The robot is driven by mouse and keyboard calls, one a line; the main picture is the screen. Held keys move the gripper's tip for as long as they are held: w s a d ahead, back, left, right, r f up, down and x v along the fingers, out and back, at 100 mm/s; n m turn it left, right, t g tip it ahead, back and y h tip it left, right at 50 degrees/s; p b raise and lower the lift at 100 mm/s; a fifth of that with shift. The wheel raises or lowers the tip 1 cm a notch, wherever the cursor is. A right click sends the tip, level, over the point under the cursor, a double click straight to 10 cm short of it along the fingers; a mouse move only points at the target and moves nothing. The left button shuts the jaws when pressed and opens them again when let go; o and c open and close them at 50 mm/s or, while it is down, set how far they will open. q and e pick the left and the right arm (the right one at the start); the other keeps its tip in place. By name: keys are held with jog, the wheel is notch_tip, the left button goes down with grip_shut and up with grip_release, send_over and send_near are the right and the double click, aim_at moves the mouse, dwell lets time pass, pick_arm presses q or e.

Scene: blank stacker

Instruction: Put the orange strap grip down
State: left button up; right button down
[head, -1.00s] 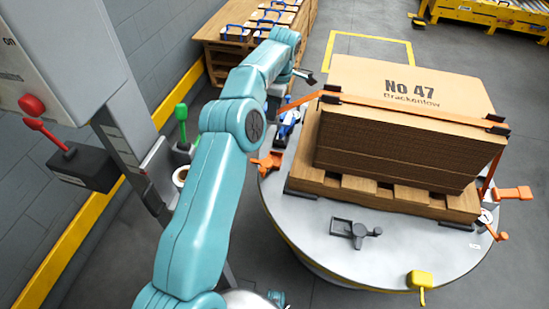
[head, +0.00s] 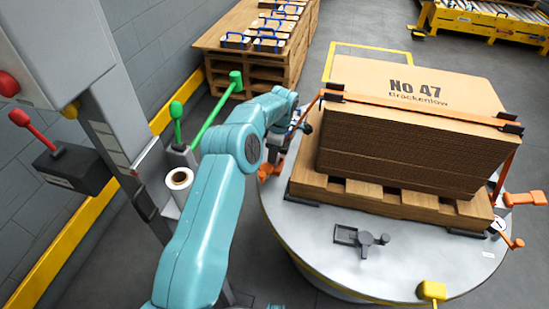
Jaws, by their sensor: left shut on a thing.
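My left gripper (head: 306,127) is beside the left side of the cardboard stack, partly hidden by its own wrist. It is shut on the orange strap grip, which is mostly hidden behind the wrist. The orange strap (head: 420,112) crosses the top of the cardboard stack (head: 400,150). Its left end drops steeply from the stack's upper left corner towards my left gripper. An orange fitting (head: 268,171) sits at the turntable's left edge, below the gripper. My right gripper is out of view.
The stack rests on a wooden pallet (head: 391,199) on a round grey turntable (head: 310,236). A black tool (head: 362,239) lies on its front. A yellow handle (head: 431,290) and orange handles (head: 525,198) are at its edge. Green levers (head: 235,80) and a white roll (head: 179,179) stand left.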

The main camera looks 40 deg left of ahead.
aim_at(279, 157)
pick_arm(q)
notch_tip(279, 157, down, 3)
jog(key=shift+r, duration=0.3)
jog(key=o, duration=0.9)
jog(key=shift+c, duration=0.2)
jog(key=r+p, duration=0.1)
jog(key=r, duration=0.3)
jog(key=d+r+p, duration=0.1)
jog(key=r, duration=0.3)
jog(key=r+p, duration=0.1)
jog(key=r, duration=0.3)
jog(key=shift+w+d, duration=0.15)
jog(key=shift+w, duration=0.2)
jog(key=shift+s+f, duration=0.1)
